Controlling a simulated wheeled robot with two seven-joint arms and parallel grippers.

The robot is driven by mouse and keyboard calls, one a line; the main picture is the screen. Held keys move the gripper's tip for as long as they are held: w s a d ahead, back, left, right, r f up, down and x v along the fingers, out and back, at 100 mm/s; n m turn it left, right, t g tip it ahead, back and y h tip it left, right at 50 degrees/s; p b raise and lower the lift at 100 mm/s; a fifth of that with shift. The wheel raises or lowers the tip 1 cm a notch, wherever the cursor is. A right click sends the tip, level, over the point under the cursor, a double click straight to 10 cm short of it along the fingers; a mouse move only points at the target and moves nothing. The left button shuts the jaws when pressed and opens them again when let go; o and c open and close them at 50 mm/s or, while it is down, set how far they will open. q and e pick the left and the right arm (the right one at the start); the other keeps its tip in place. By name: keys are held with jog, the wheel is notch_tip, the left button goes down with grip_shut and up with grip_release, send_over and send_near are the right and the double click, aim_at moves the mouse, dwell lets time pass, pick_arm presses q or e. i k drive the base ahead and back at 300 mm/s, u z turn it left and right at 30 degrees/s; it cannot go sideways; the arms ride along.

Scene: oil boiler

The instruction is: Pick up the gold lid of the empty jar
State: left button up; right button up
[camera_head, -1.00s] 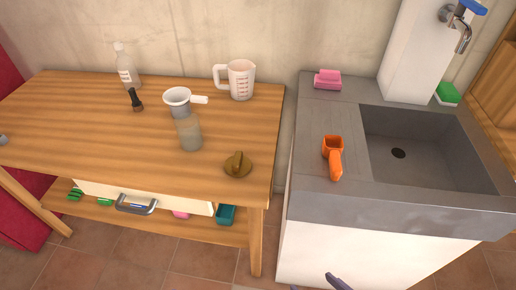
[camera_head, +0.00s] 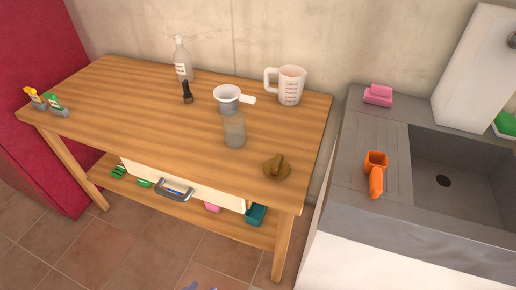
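The gold lid (camera_head: 277,168) lies flat near the front right corner of the wooden table, with its raised grip facing up. The empty glass jar (camera_head: 234,131) stands upright and open to the left of and behind the lid, apart from it. A small bluish-grey sliver shows at the bottom edge, left of centre. It may be the tip of my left gripper (camera_head: 202,287), but too little shows to tell its opening. It is well below and in front of the lid. My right gripper is out of view.
Behind the jar stand a white-handled pot (camera_head: 228,98), a measuring jug (camera_head: 290,85), a dark pepper mill (camera_head: 187,92) and a bottle (camera_head: 182,60). The sink counter (camera_head: 362,215) stands to the right, holding an orange scoop (camera_head: 376,174).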

aim_at(277, 169)
jog(key=z, duration=0.55)
jog(key=k, duration=1.3)
jog(key=u, duration=0.25)
jog(key=i, duration=0.65)
jog(key=u, duration=0.85)
jog(key=i, duration=0.8)
